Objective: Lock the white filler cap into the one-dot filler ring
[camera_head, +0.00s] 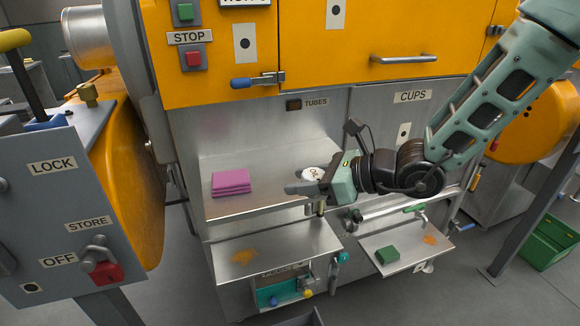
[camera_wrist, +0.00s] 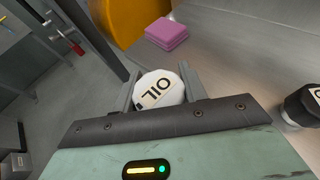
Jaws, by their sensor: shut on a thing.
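My gripper (camera_head: 307,190) reaches in from the right over the steel shelf, its fingers pointing left. In the wrist view my gripper (camera_wrist: 160,88) is shut on the white filler cap (camera_wrist: 166,86), a round cap marked OIL, with one finger on each side. A second round piece (camera_wrist: 309,101), with a black side and a white top with lettering, is cut off at the right edge of that view. A white lettered disc (camera_head: 314,173) shows just behind the fingers in the head view; I cannot tell which of the two it is. I cannot make out the one-dot filler ring.
A folded pink cloth (camera_head: 231,182) lies on the shelf left of my gripper. The orange and steel machine front (camera_head: 300,60) stands behind. A grey LOCK/STORE/OFF panel (camera_head: 50,200) is at left.

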